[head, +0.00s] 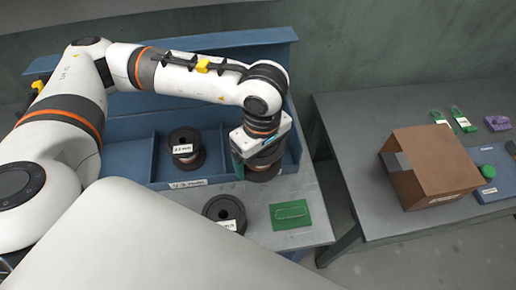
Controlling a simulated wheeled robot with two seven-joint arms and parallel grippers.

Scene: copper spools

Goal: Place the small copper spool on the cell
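My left gripper (262,150) points down in the right part of a blue rack (128,125), over a dark spool (263,174) with some copper colour. The gripper's body hides most of this spool and its own fingers, so I cannot tell whether it grips it. Another dark spool (185,150) with a white label stands in the rack's middle compartment. A third dark spool (224,211) with a label is on the grey table in front of the rack. A green mat (283,222) with a pale outline lies right of it. My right gripper is not in view.
A second grey table (350,150) stands to the right across a gap. It holds a brown cardboard box (430,170), green pieces (462,120), a purple piece (497,123) and a blue tray (497,190) with a green round thing. The rack's left compartment looks empty.

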